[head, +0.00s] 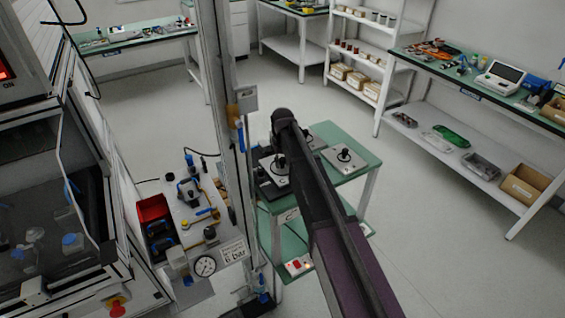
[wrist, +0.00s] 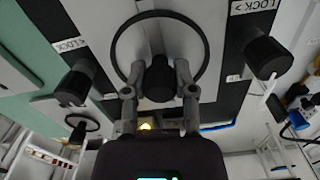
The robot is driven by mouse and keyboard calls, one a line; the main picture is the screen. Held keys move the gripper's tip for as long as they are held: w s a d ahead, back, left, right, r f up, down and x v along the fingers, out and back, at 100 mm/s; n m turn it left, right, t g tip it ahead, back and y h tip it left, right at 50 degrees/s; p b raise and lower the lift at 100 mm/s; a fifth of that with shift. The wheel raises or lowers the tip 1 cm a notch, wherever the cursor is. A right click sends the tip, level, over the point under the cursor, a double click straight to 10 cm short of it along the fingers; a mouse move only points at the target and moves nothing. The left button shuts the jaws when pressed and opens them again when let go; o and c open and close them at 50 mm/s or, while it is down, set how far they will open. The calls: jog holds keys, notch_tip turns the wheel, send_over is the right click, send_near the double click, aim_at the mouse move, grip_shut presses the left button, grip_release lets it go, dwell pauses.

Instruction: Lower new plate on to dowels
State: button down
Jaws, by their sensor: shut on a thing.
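My gripper (wrist: 159,92) is shut on the black knob (wrist: 158,78) of a pale grey plate, taken here as the new plate (wrist: 180,40). A black ring surrounds the knob on its face. The plate lies over a black fixture (wrist: 232,85) with black lock knobs at the left (wrist: 77,84) and right (wrist: 266,56), beside LOCK labels. In the head view a plate (head: 275,180) with a black knob shows at the fixture, left of my arm. The dowels cannot be made out, nor whether the plate is seated or just above the fixture.
Another grey plate (head: 345,162) with a black knob lies on the green table (head: 367,160), right of my arm. A metal post (head: 229,150) stands close on the left. A side bench (head: 190,208) carries a gauge (head: 205,266) and a red bin (head: 152,209). Open floor lies beyond the table.

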jog(key=shift+f, duration=0.15)
jog(key=shift+c, duration=1.8)
grip_release()
